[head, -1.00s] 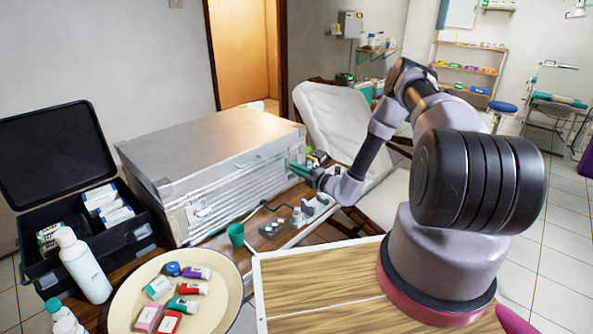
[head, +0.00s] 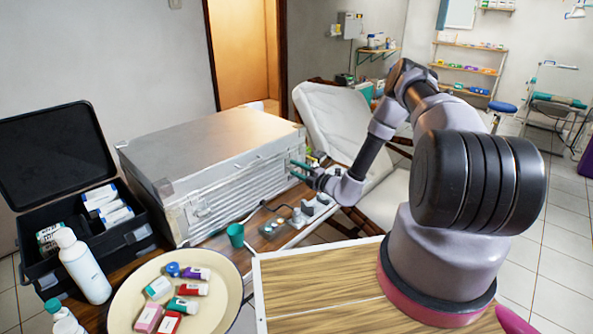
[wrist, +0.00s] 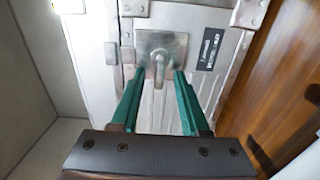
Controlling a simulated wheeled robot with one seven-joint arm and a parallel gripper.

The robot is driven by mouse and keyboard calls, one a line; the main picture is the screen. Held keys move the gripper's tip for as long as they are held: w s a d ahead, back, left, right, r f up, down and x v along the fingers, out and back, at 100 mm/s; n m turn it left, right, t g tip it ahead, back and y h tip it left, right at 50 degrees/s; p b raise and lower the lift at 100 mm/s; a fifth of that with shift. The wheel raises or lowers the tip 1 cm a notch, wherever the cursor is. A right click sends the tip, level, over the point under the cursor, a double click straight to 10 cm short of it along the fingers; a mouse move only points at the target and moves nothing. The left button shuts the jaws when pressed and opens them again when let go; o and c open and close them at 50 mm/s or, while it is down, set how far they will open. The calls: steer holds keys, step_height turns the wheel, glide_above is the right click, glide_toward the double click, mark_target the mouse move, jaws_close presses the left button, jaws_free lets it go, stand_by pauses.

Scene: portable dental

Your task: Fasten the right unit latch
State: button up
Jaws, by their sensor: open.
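The silver unit case (head: 215,140) stands on the wooden table with its lid down. In the wrist view, the right latch (wrist: 160,52) is a grey metal plate with a hook-like lever hanging from it on the case front (wrist: 157,108). My gripper (wrist: 156,80) is open, with its two teal fingers on either side of the latch lever. The fingertips are close to the case face; I cannot tell whether they touch it. In the head view, my gripper (head: 293,168) is at the right end of the case front, and the latch there is too small to make out.
A black open box (head: 85,245) with white packs stands left of the case. A round cream tray (head: 130,310) with several small tubes is in front. A green cup (head: 236,235) and a small instrument panel (head: 290,220) sit before the case. A white chair stands behind my arm.

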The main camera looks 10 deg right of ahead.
steer(key=shift+d, duration=0.1)
steer(key=v, duration=1)
steer(key=shift+s+d, duration=0.15)
steer(key=shift+s, duration=0.2)
steer(key=shift+r, duration=0.1)
